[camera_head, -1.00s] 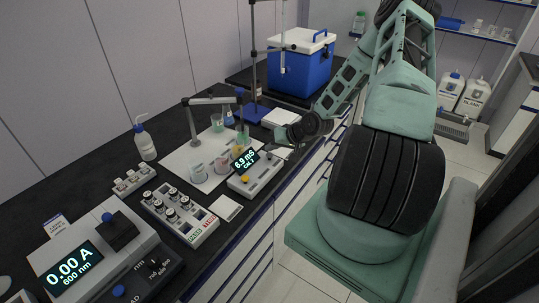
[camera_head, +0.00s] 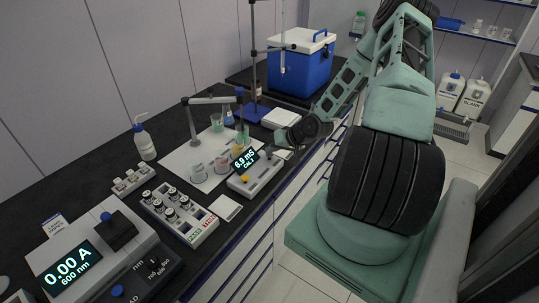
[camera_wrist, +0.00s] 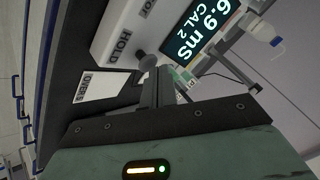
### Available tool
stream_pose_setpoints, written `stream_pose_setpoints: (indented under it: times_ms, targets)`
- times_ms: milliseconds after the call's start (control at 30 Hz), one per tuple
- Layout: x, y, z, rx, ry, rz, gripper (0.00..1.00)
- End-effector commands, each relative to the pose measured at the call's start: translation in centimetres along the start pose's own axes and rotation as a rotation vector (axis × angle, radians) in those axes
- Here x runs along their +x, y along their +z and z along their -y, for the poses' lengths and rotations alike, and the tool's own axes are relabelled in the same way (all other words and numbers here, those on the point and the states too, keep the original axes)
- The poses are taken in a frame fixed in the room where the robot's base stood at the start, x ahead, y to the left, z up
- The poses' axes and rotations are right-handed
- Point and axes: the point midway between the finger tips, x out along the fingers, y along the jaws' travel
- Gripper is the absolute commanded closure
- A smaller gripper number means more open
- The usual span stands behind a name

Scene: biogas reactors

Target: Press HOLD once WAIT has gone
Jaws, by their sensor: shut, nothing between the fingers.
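The white meter (camera_head: 262,178) stands near the front edge of the dark bench. Its lit display (camera_wrist: 203,27) reads 6.9 mS with CAL 2 below; no WAIT shows on it. The word HOLD (camera_wrist: 118,46) is printed on the meter's face in the wrist view. A round grey button (camera_wrist: 148,63) sits beside that word. My gripper (camera_wrist: 160,74) is shut and empty, its tips very close to the grey button; I cannot tell whether they touch it. A yellow button (camera_head: 245,179) shows at the meter's near end in the head view.
Cups (camera_head: 197,171) stand on a white sheet left of the meter, by a stand with an arm (camera_head: 192,125). A vial rack (camera_head: 180,214) and a photometer reading 0.00 A (camera_head: 72,272) are nearer. A blue cooler (camera_head: 302,68) stands behind.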

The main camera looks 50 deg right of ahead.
Motion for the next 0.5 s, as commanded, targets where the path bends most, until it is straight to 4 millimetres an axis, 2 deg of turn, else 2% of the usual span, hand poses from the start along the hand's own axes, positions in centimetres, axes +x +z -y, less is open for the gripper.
stream_pose_setpoints:
  times_ms: [500]
  targets:
    - [0.46, 0.34, -0.33, 0.0, 0.0, 0.0, 1.0]
